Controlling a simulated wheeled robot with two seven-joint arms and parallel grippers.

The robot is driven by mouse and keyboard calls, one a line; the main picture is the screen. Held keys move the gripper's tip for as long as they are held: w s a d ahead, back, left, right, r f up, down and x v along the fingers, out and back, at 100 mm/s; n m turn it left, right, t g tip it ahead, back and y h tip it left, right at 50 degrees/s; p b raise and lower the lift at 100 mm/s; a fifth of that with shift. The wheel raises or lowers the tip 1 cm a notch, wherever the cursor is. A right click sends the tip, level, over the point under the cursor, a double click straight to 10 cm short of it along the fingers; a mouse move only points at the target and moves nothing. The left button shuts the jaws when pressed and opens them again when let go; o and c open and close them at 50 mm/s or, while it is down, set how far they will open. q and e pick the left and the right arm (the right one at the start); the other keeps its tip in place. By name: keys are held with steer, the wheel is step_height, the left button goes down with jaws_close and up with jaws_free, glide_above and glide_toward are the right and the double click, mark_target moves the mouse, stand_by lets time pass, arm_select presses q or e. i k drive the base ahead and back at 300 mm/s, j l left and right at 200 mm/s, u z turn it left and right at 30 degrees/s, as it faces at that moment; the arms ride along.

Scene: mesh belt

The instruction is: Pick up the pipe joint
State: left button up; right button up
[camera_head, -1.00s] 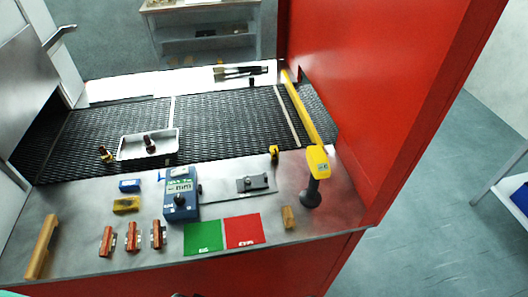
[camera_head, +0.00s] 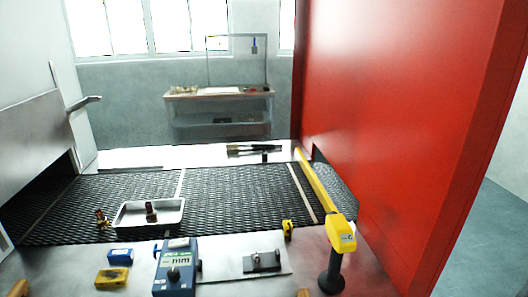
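A small copper-brown pipe joint (camera_head: 151,212) stands in a shallow white tray (camera_head: 176,217) on the black mesh belt. A second brass-coloured fitting (camera_head: 102,219) sits on the belt just left of the tray, apart from it. I cannot tell from the picture which of the two is the pipe joint meant.
On the metal ledge in front are a blue gauge (camera_head: 176,268), a blue block (camera_head: 121,256), a yellow block (camera_head: 112,278), a dark clamp plate (camera_head: 263,262) and a yellow-headed stand (camera_head: 339,236). A red wall (camera_head: 400,110) closes the right side. The belt (camera_head: 235,190) is mostly bare.

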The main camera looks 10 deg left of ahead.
mark_target(101, 222)
steer(key=u, duration=1.45)
